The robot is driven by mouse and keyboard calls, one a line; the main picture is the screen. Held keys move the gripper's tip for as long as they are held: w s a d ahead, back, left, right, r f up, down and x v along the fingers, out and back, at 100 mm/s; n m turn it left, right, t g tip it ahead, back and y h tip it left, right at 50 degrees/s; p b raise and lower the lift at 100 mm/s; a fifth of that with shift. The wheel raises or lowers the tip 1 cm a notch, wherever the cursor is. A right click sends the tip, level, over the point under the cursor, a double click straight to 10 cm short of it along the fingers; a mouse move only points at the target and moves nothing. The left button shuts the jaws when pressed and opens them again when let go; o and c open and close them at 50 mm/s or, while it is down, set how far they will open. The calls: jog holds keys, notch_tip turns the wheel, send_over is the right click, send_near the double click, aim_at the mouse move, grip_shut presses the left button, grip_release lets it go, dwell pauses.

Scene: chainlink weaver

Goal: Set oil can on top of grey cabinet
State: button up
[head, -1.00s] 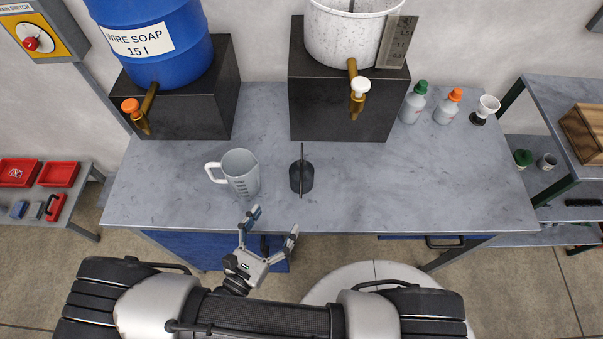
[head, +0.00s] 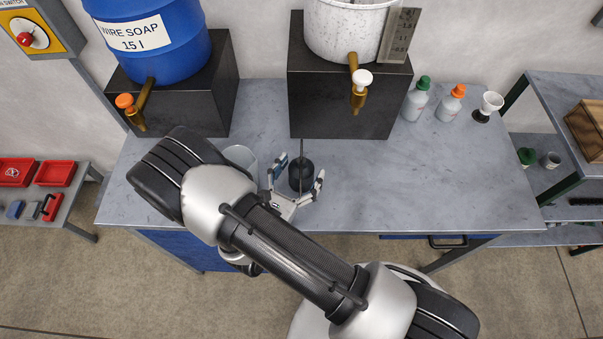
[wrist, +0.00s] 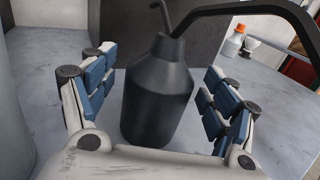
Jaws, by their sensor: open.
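The oil can (head: 301,174) is black with a thin spout and stands upright on the grey worktable. In the wrist view the oil can (wrist: 157,108) fills the middle, with its dark handle reaching to the right. My gripper (head: 298,178) is open, with one finger on each side of the can. In the wrist view a gap shows between the can and the fingers of my gripper (wrist: 160,78), so it is not gripped. I cannot make out a grey cabinet in these views.
A grey measuring jug (head: 241,158) stands left of the can, partly hidden by my arm. Dark blocks bear a blue barrel (head: 150,40) and a white bucket (head: 340,35) behind. Bottles (head: 449,103) stand at back right. The table (head: 420,195) is clear right of the can.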

jog(key=shift+w+d, duration=0.15)
jog(key=shift+w, duration=0.15)
jog(key=shift+c, duration=0.3)
jog(key=c, duration=1.4)
jog(key=shift+r, duration=0.1)
jog(key=shift+c, duration=0.2)
